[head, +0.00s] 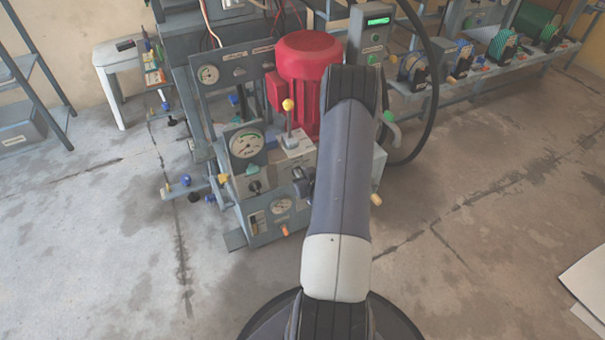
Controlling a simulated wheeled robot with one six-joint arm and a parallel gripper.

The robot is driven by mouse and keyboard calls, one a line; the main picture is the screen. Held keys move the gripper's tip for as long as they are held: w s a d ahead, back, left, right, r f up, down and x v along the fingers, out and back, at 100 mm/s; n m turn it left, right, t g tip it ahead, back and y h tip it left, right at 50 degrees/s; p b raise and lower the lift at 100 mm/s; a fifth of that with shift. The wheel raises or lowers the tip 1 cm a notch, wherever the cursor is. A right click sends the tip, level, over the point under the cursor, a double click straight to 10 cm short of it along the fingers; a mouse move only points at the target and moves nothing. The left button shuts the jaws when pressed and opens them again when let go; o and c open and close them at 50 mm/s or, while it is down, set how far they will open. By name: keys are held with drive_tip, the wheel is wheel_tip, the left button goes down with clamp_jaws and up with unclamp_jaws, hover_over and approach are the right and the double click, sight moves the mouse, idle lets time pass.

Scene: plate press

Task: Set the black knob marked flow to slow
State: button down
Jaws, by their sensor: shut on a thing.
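The press unit (245,215) stands in the middle, with a grey front panel and gauges. A black knob (255,187) sits on that panel below the large round gauge (247,143). Its marking is too small to read, so I cannot tell whether it is the one marked flow. My gripper (303,183) shows only in part as dark pieces at the left edge of my arm, close to the panel's right side and apart from this visible knob. It is shut on a small part at the panel, which is mostly hidden by the gripper and my arm.
A red motor (306,70) and a yellow-tipped lever (288,106) rise behind the panel. A lower gauge (282,206) and orange handle (285,230) are close to my gripper. A black hose (432,100) loops at right.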

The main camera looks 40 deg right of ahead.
drive_tip(key=shift+w+a+f+n+h+b, duration=0.2)
drive_tip(key=shift+n+h+b, duration=0.65)
drive_tip(key=shift+b, duration=1.15)
drive_tip(key=shift+w+a+n+h+b, duration=0.1)
drive_tip(key=shift+a+n+h+b, duration=0.35)
drive_tip(key=shift+n+b, duration=1.15)
drive_tip(key=shift+w+a+f+n+h+b, duration=0.15)
drive_tip(key=shift+n+h+b, duration=0.5)
drive_tip(key=shift+b, duration=1.8)
drive_tip(key=c, duration=1.5)
unclamp_jaws()
drive_tip(key=shift+o, duration=0.2)
drive_tip(key=shift+s, duration=0.15)
drive_tip(key=p+v, duration=0.2)
drive_tip(key=v, duration=0.8)
drive_tip(key=shift+s+a, duration=0.25)
drive_tip(key=shift+a, duration=0.05)
